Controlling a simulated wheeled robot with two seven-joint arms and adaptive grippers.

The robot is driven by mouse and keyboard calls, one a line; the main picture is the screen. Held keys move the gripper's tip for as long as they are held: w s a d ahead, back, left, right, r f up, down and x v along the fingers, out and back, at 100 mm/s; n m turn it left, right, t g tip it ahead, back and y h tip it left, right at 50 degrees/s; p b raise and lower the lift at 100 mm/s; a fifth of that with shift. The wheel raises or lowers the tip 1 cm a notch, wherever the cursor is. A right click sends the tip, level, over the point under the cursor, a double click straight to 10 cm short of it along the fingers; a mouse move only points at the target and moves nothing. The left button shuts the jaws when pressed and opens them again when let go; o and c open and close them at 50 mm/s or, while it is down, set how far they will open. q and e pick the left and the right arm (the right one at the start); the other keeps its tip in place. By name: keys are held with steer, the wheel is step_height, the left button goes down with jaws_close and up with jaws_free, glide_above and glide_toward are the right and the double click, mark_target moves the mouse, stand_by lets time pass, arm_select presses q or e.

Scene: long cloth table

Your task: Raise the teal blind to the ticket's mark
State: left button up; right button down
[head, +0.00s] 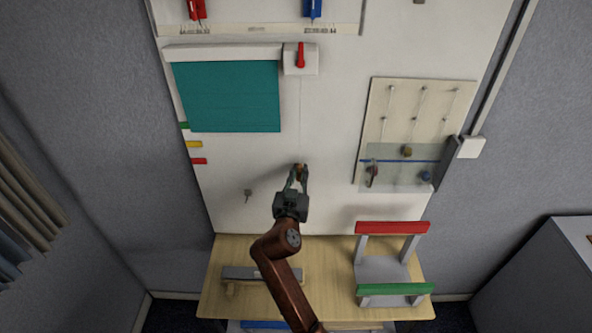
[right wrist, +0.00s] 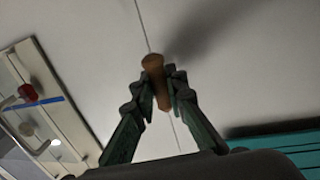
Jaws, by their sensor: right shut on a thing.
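The teal blind (head: 227,97) hangs from a white headrail on the wall panel, at the upper left in the head view. A thin cord runs down from the box with a red lever (head: 300,56). My right gripper (head: 300,172) is shut on the brown cord knob (right wrist: 153,68) at the cord's lower end. The blind's teal edge also shows in the right wrist view (right wrist: 285,146). I cannot make out a ticket.
A board with pegs and a clear pane (head: 395,168) is right of the cord. A small hook (head: 248,193) is left of my gripper. Below is a wooden table (head: 325,250) with a grey rack with red and green bars (head: 382,268) and a grey tool (head: 255,273).

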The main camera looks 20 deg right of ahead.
steer(key=shift+f, duration=0.45)
arm_select(q)
steer(key=shift+w+f, duration=0.1)
steer(key=shift+f, duration=0.25)
steer(key=shift+s, duration=0.25)
arm_select(e)
steer(key=c, duration=1.9)
jaws_free()
steer(key=shift+r, duration=0.1)
steer(key=shift+c, duration=0.2)
arm_select(q)
steer(key=shift+s, duration=0.1)
steer(key=shift+s+a, duration=0.1)
steer(key=shift+a, duration=0.05)
arm_select(e)
step_height(320, 180, up, 10)
steer(key=shift+f, duration=0.1)
